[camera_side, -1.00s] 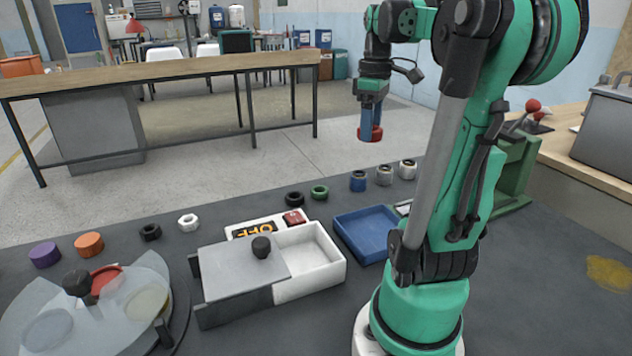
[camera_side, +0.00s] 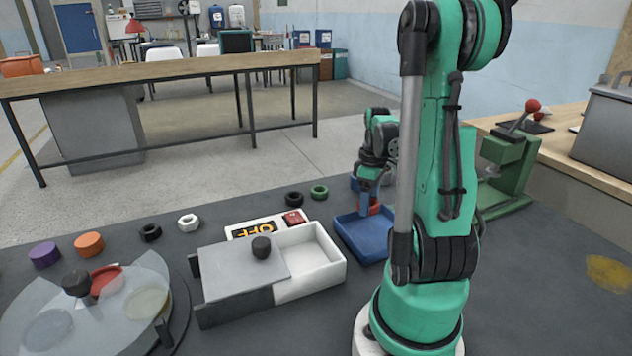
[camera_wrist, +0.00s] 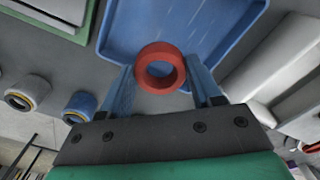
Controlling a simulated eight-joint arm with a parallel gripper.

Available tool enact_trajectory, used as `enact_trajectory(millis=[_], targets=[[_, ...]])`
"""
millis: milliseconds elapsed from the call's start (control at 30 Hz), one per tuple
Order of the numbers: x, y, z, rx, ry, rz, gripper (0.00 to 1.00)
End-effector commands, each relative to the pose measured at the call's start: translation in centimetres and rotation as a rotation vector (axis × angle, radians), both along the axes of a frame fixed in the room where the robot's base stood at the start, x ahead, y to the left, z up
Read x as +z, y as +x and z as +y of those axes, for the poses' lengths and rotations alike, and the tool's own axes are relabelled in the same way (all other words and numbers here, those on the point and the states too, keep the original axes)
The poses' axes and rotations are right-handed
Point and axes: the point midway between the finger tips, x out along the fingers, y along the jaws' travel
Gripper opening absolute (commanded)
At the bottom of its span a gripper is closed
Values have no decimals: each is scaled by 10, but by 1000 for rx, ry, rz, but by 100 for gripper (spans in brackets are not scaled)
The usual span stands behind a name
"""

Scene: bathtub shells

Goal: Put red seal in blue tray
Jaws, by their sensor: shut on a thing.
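The red seal (camera_wrist: 147,82) is a thick red ring held between the two blue fingers of my gripper (camera_wrist: 160,88) in the wrist view. In the side view, the seal (camera_side: 374,207) shows at the tips of my gripper (camera_side: 369,206), low over the blue tray (camera_side: 352,236). My gripper is shut on it. The blue tray is a shallow open box, and its floor looks empty apart from what the gripper covers. It fills the top middle of the wrist view (camera_wrist: 190,22). I cannot tell whether the seal touches the tray floor.
A white box (camera_side: 330,278) with a grey sliding lid (camera_side: 235,272) stands left of the tray. Black (camera_side: 294,199) and green (camera_side: 319,192) rings lie behind it. A green press (camera_side: 508,170) stands right.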

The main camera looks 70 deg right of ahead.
Motion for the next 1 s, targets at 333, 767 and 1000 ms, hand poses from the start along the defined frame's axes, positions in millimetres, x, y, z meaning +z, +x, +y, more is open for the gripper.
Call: enact_trajectory(millis=[333,767,1000], targets=[[-36,0,0,0,0,0,0],[-43,0,0,0,0,0,0],[-44,0,0,0,0,0,70]])
